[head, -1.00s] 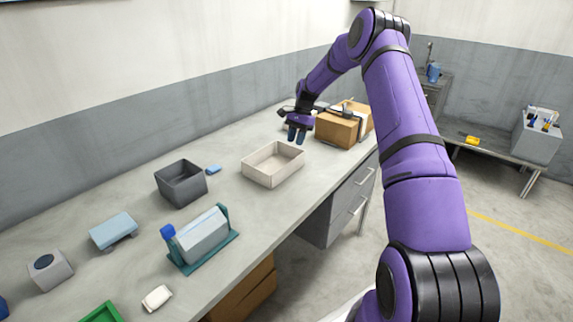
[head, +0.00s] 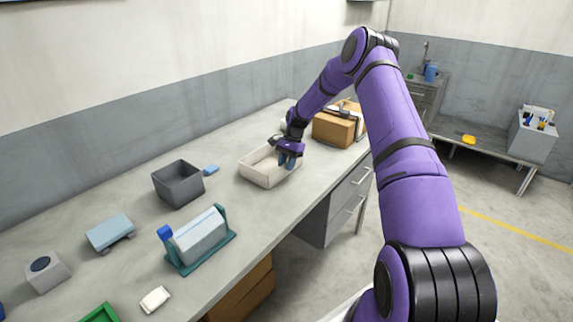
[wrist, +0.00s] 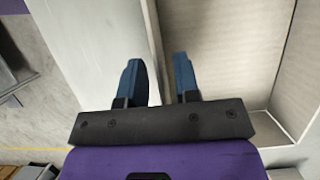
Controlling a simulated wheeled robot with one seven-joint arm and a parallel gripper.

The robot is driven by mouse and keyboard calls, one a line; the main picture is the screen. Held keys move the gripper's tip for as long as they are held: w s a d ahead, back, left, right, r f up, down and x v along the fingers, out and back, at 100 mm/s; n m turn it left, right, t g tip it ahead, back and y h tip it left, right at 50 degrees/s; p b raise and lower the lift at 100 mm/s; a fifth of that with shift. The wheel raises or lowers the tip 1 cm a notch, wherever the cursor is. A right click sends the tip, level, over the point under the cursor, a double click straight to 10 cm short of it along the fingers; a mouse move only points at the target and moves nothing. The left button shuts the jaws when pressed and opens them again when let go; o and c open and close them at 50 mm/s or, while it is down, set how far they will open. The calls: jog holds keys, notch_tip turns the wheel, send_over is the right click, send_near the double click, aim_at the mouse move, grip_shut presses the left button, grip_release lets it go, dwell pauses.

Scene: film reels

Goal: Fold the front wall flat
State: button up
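A cream, open-topped box (head: 262,180) stands on the workbench with its walls upright. My gripper (head: 289,161) is over its right end, close to the bench's front edge. In the wrist view my gripper (wrist: 161,80) is open, with two blue fingers apart. The rim of the box wall nearest the bench edge (wrist: 152,30) runs between the fingers: one finger is on the bench side, the other on the inner side. I cannot tell whether either finger touches the wall. The box interior (wrist: 226,50) looks empty where it shows.
A brown carton (head: 333,129) stands behind my gripper. A dark grey bin (head: 178,190) and a small blue block (head: 211,170) are left of the box. A teal stand (head: 203,257) holding a grey block is nearer. The bench (head: 255,215) in front of the box is clear.

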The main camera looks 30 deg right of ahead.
aim_at(298, 183)
grip_shut()
jog(key=shift+s, duration=0.1)
jog(key=shift+s+d+t+y, duration=0.35)
jog(key=shift+s+t+y, duration=0.25)
jog(key=shift+t, duration=0.6)
jog(key=shift+s+d+f+n+t+y, duration=0.15)
jog(key=shift+s+n+t, duration=0.15)
jog(key=shift+t, duration=0.25)
jog(key=shift+s+d+f+n+t+y, duration=0.1)
jog(key=shift+s+n+t+y, duration=0.1)
jog(key=shift+s+t, duration=0.25)
jog(key=t, duration=0.1)
jog(key=s+f+t+y, duration=0.1)
jog(key=t, duration=0.1)
jog(key=shift+d+n, duration=0.15)
jog(key=shift+n, duration=0.15)
jog(key=shift+s+d+f+n+t+y, duration=0.1)
jog(key=shift+s+f+n+t+y, duration=0.2)
jog(key=shift+t+y, duration=0.35)
jog(key=shift+s+d+f+n+t+y, duration=0.1)
jog(key=shift+s+f+n+t+y, duration=0.2)
jog(key=shift+t, duration=0.65)
jog(key=shift+f, duration=0.2)
